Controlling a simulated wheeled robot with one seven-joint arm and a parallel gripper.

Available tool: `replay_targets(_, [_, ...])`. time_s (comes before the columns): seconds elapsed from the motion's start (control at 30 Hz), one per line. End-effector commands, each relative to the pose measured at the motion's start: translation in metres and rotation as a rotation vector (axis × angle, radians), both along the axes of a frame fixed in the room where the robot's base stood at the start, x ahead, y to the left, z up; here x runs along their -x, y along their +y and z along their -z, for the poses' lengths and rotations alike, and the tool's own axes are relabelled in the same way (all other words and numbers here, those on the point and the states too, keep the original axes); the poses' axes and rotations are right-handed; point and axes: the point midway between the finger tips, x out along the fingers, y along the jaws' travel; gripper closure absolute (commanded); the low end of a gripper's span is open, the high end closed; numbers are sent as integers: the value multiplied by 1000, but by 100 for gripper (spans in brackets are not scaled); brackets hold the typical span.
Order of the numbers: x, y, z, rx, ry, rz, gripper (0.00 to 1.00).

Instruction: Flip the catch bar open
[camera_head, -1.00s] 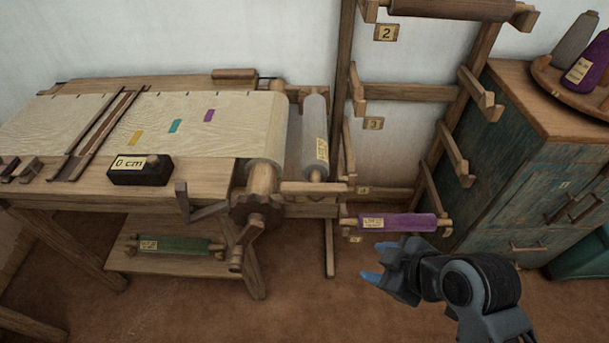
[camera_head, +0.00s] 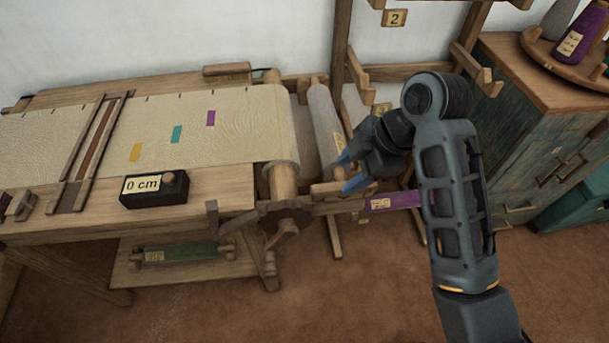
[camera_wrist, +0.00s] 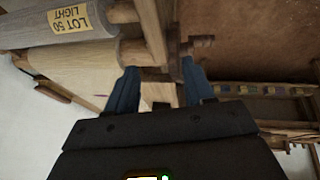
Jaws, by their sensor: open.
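The catch bar (camera_head: 328,188) looks to be the short wooden bar at the right end of the loom's front roller, lying roughly level beside the toothed wooden wheel (camera_head: 286,218). My gripper (camera_head: 348,171) is open at the right end of this bar, its blue fingers pointing left. In the wrist view, my gripper (camera_wrist: 160,88) has a pale wooden piece (camera_wrist: 158,94) between its fingers, seemingly the bar's end. Contact cannot be told. The palm hides the nearer part.
The cloth roll (camera_head: 284,125) and a grey roll (camera_head: 323,130) labelled LOT 50 LIGHT lie close by. A black counter box (camera_head: 153,190) reads 0 cm. A purple roll (camera_head: 393,201) sits partly behind my arm. A cabinet (camera_head: 540,130) stands right. Front floor is clear.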

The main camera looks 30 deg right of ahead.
Motion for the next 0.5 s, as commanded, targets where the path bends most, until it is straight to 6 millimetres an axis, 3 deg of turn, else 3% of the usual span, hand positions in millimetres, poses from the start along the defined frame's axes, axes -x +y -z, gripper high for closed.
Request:
replay_targets(0.17, [-3, 2, 6, 0, 4, -8, 47])
replay_targets(0.5, [-17, 18, 52, 1, 5, -7, 47])
